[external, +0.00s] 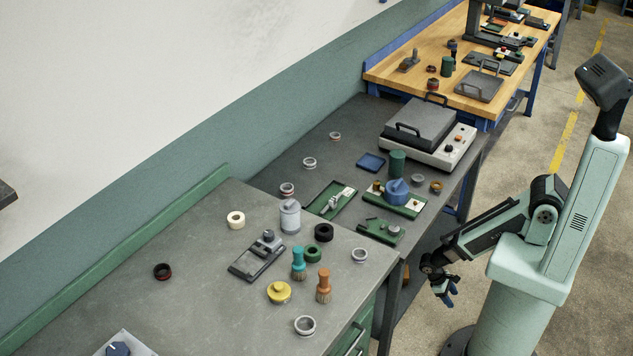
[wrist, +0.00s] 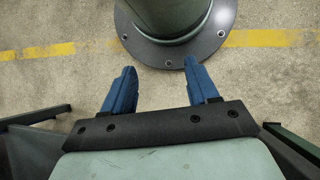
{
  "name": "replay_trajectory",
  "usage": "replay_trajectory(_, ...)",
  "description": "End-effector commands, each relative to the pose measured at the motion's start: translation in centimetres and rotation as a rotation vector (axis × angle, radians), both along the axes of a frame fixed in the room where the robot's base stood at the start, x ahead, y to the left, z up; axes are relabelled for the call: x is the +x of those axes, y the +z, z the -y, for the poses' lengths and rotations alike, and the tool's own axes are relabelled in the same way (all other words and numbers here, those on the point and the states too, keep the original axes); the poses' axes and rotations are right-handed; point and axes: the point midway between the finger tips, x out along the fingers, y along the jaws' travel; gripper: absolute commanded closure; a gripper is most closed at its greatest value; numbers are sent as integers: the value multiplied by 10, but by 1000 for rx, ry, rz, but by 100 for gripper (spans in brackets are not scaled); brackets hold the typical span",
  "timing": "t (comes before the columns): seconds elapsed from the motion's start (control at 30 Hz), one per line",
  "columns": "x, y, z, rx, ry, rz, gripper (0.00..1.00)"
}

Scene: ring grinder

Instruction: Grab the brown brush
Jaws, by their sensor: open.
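The brown brush (external: 323,285) stands upright on the grey table near its front edge in the external view. It has an orange-brown handle and brown bristles at the bottom. My gripper (external: 446,290) hangs off to the right of the table, well away from the brush and empty. In the wrist view its two blue fingers (wrist: 160,75) are spread apart with only floor and my base beyond them. The brush does not show in the wrist view.
A teal brush (external: 298,264) stands left of and behind the brown one. A yellow knob-like piece (external: 279,292) is left, and a grey ring (external: 305,325) in front. A dark fixture (external: 257,258) and a grey canister (external: 290,217) stand farther back. The table's left part is mostly clear.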

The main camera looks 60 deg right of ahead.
Motion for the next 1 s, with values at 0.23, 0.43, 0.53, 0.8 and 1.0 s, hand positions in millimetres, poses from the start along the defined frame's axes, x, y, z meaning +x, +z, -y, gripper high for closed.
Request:
replay_trajectory(0.23,10,-8,-35,-73,111,10,41)
replay_trajectory(0.43,13,-12,-64,-132,194,28,41)
replay_trajectory(0.53,14,-14,-79,-160,234,40,41)
replay_trajectory(0.8,14,-14,-121,-213,318,74,41)
replay_trajectory(1.0,20,10,-176,-188,331,83,41)
